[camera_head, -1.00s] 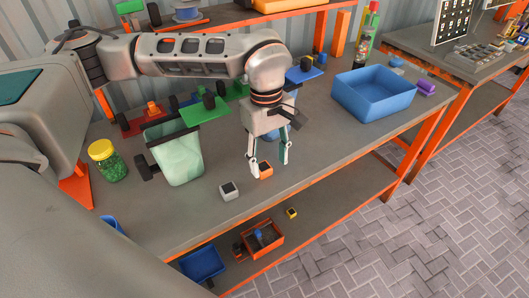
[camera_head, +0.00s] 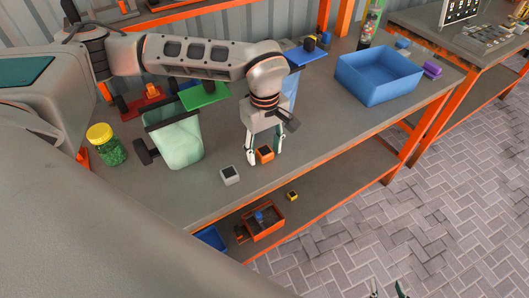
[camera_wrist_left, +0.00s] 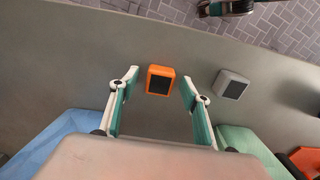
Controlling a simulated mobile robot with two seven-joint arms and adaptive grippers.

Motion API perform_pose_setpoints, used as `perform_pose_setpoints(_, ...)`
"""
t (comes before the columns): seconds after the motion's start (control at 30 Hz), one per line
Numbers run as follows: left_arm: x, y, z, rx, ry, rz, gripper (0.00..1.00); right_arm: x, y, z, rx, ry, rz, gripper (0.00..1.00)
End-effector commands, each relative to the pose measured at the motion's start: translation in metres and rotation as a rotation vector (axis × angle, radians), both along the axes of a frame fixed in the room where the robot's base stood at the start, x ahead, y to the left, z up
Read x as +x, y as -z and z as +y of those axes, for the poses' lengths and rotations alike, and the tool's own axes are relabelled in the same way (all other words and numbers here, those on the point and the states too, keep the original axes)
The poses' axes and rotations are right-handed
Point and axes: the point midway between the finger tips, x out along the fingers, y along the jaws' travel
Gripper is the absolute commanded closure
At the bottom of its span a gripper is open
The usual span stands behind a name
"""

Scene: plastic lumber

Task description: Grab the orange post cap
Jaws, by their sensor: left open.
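The orange post cap (camera_head: 264,154) is a small block with a dark square face, lying on the grey workbench near its front edge. It also shows in the left wrist view (camera_wrist_left: 160,80). My left gripper (camera_head: 264,161) is open and points down at the cap, with one finger on each side. In the left wrist view its fingertips (camera_wrist_left: 160,76) flank the cap, with a gap visible on both sides. The fingertips of my right gripper (camera_head: 387,290) show at the bottom edge of the head view, apart and empty, over the paved floor.
A grey cap (camera_head: 229,175) lies left of the orange one, also seen in the wrist view (camera_wrist_left: 232,84). A blue bin (camera_head: 378,90) stands right. A yellow cap (camera_head: 292,195) is on the lower shelf.

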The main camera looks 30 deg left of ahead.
Motion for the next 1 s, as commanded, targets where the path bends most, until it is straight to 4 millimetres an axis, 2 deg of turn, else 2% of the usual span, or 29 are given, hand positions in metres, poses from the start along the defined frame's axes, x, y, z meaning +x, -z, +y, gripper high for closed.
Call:
perform_pose_setpoints(0.2, 0.0, 0.001, 0.0, 0.0, 0.0, 0.0, 0.53, 0.001, -0.001, 0.001, 0.002, 0.002, -0.002, 0.6)
perform_pose_setpoints(0.3, 0.0, 0.001, 0.0, 0.0, 0.0, 0.0, 0.79, 0.0, -0.001, 0.001, 0.003, 0.001, -0.001, 0.6)
perform_pose_setpoints(0.37, 0.0, 0.001, 0.0, 0.0, 0.0, 0.0, 0.93, 0.0, 0.0, 0.001, 0.003, 0.002, 0.0, 0.6)
perform_pose_setpoints(0.77, 0.0, -0.002, 0.0, -0.001, -0.001, -0.001, 0.93, -0.002, 0.004, 0.001, 0.002, 0.002, 0.008, 0.6)
perform_pose_setpoints(0.87, 0.001, -0.008, 0.0, -0.001, 0.0, -0.002, 0.93, -0.002, 0.004, 0.001, 0.002, 0.002, 0.008, 0.6)
perform_pose_setpoints(1.0, 0.001, -0.026, 0.0, -0.001, -0.002, -0.004, 0.93, -0.002, 0.004, 0.001, 0.002, 0.002, 0.008, 0.6)
